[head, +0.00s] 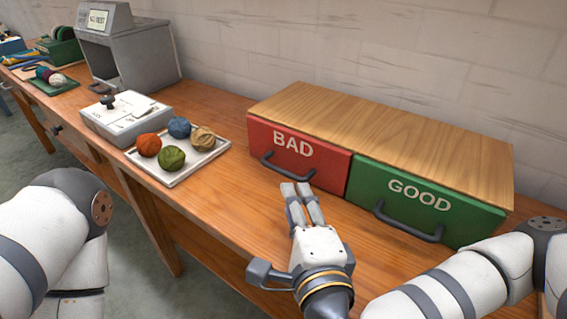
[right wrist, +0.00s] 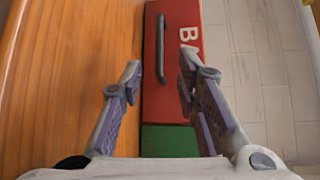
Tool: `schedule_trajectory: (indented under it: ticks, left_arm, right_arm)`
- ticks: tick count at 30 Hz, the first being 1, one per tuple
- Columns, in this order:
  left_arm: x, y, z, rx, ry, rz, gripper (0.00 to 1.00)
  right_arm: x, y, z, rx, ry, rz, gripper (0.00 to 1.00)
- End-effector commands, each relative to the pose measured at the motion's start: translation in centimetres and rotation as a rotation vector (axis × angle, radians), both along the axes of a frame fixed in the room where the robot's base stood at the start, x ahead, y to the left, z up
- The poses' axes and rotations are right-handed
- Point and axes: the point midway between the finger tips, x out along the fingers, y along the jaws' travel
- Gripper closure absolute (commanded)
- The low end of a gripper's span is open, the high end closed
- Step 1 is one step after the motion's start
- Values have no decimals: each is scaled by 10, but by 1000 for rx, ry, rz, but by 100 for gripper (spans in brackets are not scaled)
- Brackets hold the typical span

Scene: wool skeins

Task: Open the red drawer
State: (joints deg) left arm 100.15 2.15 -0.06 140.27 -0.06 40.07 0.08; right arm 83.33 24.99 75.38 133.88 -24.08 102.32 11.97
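The red drawer (head: 322,166), labelled BAD, sits shut in the left half of a wood-topped cabinet. Its dark bar handle (head: 284,172) runs across the lower front. My right gripper (head: 297,187) is just in front of the drawer, near the right end of the handle. In the right wrist view, the right gripper (right wrist: 159,70) is open and empty. The handle (right wrist: 160,48) shows ahead, between the finger lines, and the fingers appear apart from it. The red drawer front (right wrist: 178,103) lies beyond. My left arm is at the left edge of the head view; its gripper is out of view.
A green drawer (head: 425,204) labelled GOOD is beside the red one, also shut. A white tray (head: 178,180) with several wool balls and a grey scale-like box (head: 125,120) stand to the left. The wooden bench (head: 232,205) is clear before the cabinet.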

Motion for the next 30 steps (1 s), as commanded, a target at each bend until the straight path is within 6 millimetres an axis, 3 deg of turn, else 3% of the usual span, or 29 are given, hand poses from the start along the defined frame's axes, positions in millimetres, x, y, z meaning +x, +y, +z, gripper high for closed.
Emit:
schedule_trajectory:
  ticks: [6, 12, 23, 27, 30]
  left_arm:
    - [-8, 0, -8, 0, 26, -1, 100]
    - [-11, 0, -11, 0, 35, -1, 100]
    - [-11, 0, -11, 0, 35, -1, 100]
    - [-11, 0, -11, 0, 35, -1, 100]
    - [-11, 0, -11, 0, 35, -1, 100]
  right_arm:
    - [55, 8, -12, 0, 5, -4, 70]
    - [90, 15, -16, 0, 3, -1, 70]
    - [99, 17, -16, 0, 2, 2, 70]
    - [99, 17, -16, 0, 2, 2, 100]
    - [99, 17, -16, 0, 2, 1, 100]
